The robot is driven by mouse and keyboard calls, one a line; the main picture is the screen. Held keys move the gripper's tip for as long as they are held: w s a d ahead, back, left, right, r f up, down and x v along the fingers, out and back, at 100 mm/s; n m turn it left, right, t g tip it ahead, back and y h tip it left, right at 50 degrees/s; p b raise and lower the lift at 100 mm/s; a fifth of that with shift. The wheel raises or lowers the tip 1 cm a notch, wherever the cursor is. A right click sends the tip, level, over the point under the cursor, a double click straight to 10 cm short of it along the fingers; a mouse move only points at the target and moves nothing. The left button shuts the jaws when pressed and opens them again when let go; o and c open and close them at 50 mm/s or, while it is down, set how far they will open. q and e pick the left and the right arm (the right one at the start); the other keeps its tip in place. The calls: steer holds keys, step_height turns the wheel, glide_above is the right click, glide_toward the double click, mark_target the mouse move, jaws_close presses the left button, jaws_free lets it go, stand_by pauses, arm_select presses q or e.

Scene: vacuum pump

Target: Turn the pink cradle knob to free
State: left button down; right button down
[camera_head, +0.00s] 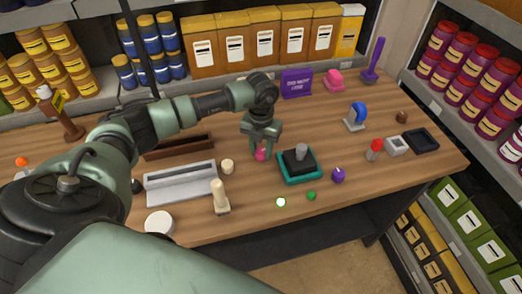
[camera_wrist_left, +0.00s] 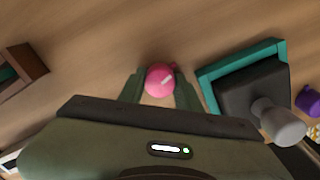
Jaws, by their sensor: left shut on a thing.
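A round pink knob (camera_head: 261,155) stands on the wooden table, left of a black block in a teal tray. In the left wrist view the pink knob (camera_wrist_left: 160,79) has a pale mark on its top and a small bump at its upper right. My left gripper (camera_head: 261,148) reaches down over it from above. Its green fingers (camera_wrist_left: 160,88) are on both sides of the knob and shut on it. The fingers hide part of the knob's sides, and its base cannot be seen. My right gripper is not in view.
Close to the right is the teal tray (camera_head: 301,181) with a black block and grey post (camera_wrist_left: 279,122). A cream knob (camera_head: 228,166), a grey holder (camera_head: 180,183) and a dark wooden rack lie left. A purple knob (camera_head: 338,174) and green buttons are near the front edge.

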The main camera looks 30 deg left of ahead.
arm_select(q)
steer(key=n, duration=0.3)
steer(key=shift+w+n+b, duration=0.1)
steer(key=shift+n+b, duration=0.25)
steer(key=shift+n, duration=0.05)
steer(key=n, duration=0.3)
steer(key=shift+a+n, duration=0.1)
steer(key=shift+n, duration=0.2)
steer(key=n, duration=0.3)
steer(key=shift+n, duration=2.2)
steer(key=shift+a, duration=0.1)
steer(key=c, duration=1)
jaws_free()
